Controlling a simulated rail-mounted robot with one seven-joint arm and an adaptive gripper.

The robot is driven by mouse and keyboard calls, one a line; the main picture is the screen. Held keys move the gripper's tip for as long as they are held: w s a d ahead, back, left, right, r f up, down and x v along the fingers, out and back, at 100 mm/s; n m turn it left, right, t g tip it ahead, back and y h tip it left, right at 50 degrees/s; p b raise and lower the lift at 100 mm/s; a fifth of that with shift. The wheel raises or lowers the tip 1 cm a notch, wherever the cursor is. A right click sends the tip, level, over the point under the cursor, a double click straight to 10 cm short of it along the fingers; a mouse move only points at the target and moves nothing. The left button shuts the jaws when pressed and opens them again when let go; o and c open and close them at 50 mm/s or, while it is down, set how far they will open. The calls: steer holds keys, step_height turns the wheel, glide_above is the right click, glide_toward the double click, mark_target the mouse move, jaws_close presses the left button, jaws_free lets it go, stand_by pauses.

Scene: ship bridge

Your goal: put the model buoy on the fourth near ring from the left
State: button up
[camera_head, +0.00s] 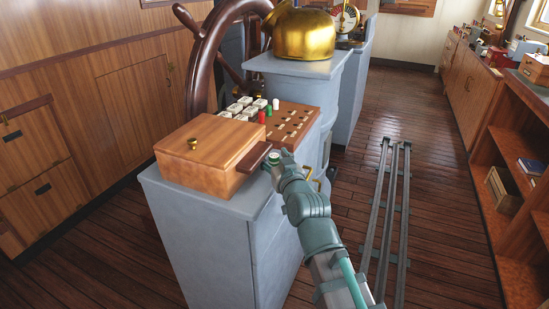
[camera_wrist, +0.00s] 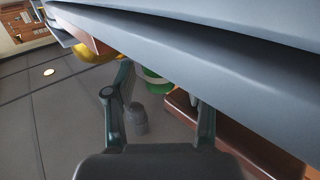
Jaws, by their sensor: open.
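My gripper (camera_head: 281,157) is open beside the dark brown ledge (camera_head: 254,157) on the right side of a wooden box. A small green and white piece (camera_head: 273,156) shows at its fingertips, perhaps the model buoy. In the wrist view this green and white piece (camera_wrist: 152,80) appears between and beyond the fingers of my gripper (camera_wrist: 163,88); contact cannot be told. A brown wooden board (camera_head: 300,117) with rows of pale marks lies behind the box; single rings are too small to tell apart. Small red (camera_head: 269,111) and green (camera_head: 262,117) pieces stand at its left.
The wooden box (camera_head: 205,150) with a brass knob fills the near top of the grey cabinet (camera_head: 215,225). Several white blocks (camera_head: 243,107) stand behind it. A ship's wheel (camera_head: 208,60) and a brass dome (camera_head: 303,32) rise farther back. Rails (camera_head: 388,215) run along the floor at right.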

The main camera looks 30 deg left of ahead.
mark_target(276, 161)
steer(key=shift+r, duration=0.15)
steer(key=v, duration=0.7)
steer(key=shift+w+a+f+b, duration=0.15)
steer(key=shift+a+f+b, duration=0.1)
steer(key=shift+b, duration=0.6)
steer(key=shift+d+b, duration=0.1)
steer(key=shift+b, duration=0.45)
steer(key=b+v, duration=0.5)
steer(key=b, duration=0.4)
steer(key=shift+r, duration=0.2)
steer(key=shift+s+d+r, duration=0.1)
steer(key=shift+s+d, duration=0.05)
steer(key=shift+s, duration=0.05)
steer(key=shift+c, duration=0.9)
steer(key=shift+r, duration=0.1)
